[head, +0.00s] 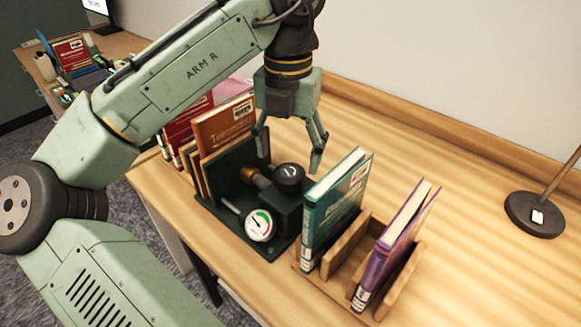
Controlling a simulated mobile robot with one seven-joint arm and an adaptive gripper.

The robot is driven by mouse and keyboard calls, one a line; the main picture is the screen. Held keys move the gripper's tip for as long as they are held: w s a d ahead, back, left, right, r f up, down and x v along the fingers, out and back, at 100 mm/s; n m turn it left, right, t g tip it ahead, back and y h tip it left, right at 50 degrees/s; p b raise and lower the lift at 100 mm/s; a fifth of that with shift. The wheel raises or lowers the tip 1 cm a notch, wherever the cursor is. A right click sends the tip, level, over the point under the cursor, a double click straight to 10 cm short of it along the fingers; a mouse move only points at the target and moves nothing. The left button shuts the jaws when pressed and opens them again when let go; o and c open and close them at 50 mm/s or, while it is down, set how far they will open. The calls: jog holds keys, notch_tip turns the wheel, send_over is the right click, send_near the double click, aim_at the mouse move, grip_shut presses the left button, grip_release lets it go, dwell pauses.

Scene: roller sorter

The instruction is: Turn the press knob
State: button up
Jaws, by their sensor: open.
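The press (279,217) is a dark green device on the wooden table, with books clamped at its left side. Its black round knob (289,176) sits on top, with a light mark on its face. A white dial gauge (260,225) with green and red zones is at the front of the press. My gripper (290,158) points down just above and behind the knob, its two fingers spread apart and empty. From this view I cannot tell the exact gap between the fingertips and the knob.
A teal book (333,208) and a purple book (393,243) stand in a wooden rack (350,255) close to the right of the press. A lamp base (535,214) stands at far right. The table (440,185) is clear between them. A second desk with objects is at back left.

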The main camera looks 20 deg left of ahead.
aim_at(289, 171)
jog(key=shift+f, duration=2.4)
jog(key=c, duration=1.1)
